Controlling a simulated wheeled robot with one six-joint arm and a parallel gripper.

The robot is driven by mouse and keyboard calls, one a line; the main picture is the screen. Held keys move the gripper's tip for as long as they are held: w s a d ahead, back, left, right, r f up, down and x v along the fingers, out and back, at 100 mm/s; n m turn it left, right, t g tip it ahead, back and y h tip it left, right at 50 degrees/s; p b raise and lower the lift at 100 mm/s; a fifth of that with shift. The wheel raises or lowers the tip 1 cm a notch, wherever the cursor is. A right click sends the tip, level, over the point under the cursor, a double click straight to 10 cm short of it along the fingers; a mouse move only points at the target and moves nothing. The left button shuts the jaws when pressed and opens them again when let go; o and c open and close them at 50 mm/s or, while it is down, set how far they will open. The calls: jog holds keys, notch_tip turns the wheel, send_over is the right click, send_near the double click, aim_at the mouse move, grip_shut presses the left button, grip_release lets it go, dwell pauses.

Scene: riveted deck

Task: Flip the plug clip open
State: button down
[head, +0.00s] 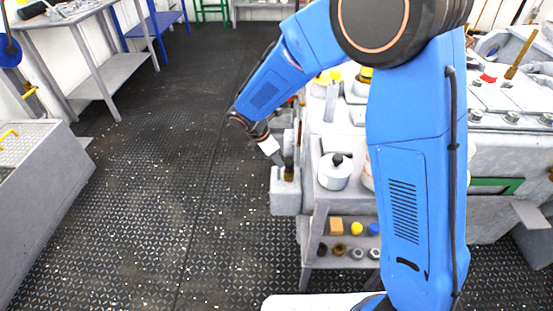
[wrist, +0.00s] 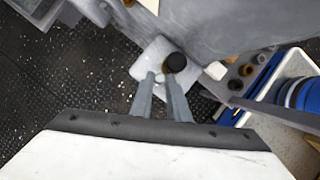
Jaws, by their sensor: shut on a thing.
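In the head view my gripper (head: 279,160) points down at a grey block (head: 284,203) on the left end of the grey bench or machine. In the wrist view the two grey fingers of my gripper (wrist: 160,77) are close together over the same pale block (wrist: 152,52). They are shut on a small pale piece between their tips, which I take to be the plug clip (wrist: 160,78). A dark round plug (wrist: 175,62) stands on the block right beside the fingertips. In the head view a brownish upright piece (head: 289,173) shows there. The clip's angle is too small to tell.
A white lidded pot (head: 335,171) stands on the bench just right of my gripper. A shelf below (head: 343,246) holds several small coloured parts. The dark deck (head: 150,200) to the left is clear. A grey table (head: 90,45) stands farther back.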

jog(key=c, duration=1.7)
grip_release()
jog(key=shift+r, duration=0.1)
jog(key=v, duration=1.7)
jog(key=shift+a, duration=0.2)
